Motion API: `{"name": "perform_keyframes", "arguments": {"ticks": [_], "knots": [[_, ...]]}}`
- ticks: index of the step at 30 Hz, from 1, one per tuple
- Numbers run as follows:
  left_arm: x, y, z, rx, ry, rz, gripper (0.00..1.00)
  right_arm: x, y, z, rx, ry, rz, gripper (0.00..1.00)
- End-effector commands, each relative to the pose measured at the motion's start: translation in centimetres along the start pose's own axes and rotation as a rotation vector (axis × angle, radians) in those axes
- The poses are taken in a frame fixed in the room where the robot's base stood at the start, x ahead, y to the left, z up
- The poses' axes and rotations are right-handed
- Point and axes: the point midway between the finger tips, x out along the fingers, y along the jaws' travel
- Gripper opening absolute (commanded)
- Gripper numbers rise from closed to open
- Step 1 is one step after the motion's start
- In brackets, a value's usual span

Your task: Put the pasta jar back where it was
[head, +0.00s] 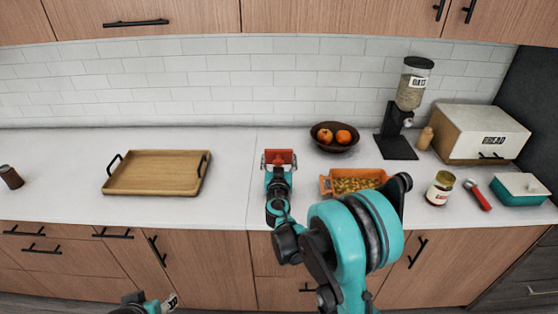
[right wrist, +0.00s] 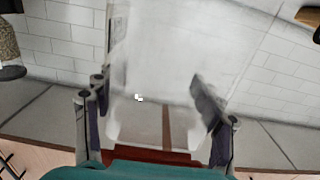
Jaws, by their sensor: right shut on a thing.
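My right gripper (head: 279,158) is shut on the pasta jar, a clear vessel with a red-orange part (head: 280,157), above the counter between the wooden tray and the orange dish. In the right wrist view the jar (right wrist: 165,75) is a large, pale, see-through body between the two fingers, with a dark red band at the near end. It looks empty there. I cannot tell whether it touches the counter.
An orange dish (head: 326,187) holds yellow pasta. A fruit bowl (head: 325,142), an oats dispenser (head: 398,146), a bread box (head: 478,130), a red-labelled jar (head: 439,190) and a teal box (head: 518,190) stand right. The wooden tray (head: 155,172) is left.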

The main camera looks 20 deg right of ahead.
Motion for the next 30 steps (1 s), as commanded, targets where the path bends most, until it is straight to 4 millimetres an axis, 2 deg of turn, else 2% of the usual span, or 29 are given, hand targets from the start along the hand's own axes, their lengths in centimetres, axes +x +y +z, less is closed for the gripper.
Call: {"name": "perform_keyframes", "arguments": {"ticks": [9, 10, 12, 24, 26, 30], "knots": [[0.2, 0.0, 0.1, 0.000, 0.000, 0.000, 0.47, 0.0, 0.0, 0.2, 0.000, 0.000, 0.000, 0.08], [0.2, 0.0, 0.2, 0.000, 0.000, 0.000, 0.47, 0.0, 0.0, 0.3, 0.000, 0.000, 0.000, 0.70], [0.1, 0.0, 0.1, 0.000, 0.000, 0.000, 0.47, 0.0, 0.0, 0.2, 0.000, 0.000, 0.000, 0.89], [-0.2, 0.0, -0.1, 0.000, 0.000, 0.000, 0.47, 0.0, 0.0, -0.3, 0.000, 0.000, 0.000, 0.89], [-0.2, 0.0, -0.2, 0.000, 0.000, 0.000, 0.47, -0.6, 0.0, -0.2, 0.000, 0.000, -0.001, 0.89], [-0.6, 0.0, -0.4, 0.000, 0.000, 0.000, 0.47, -3.3, 0.0, -0.3, 0.000, 0.000, -0.002, 0.89]]}}
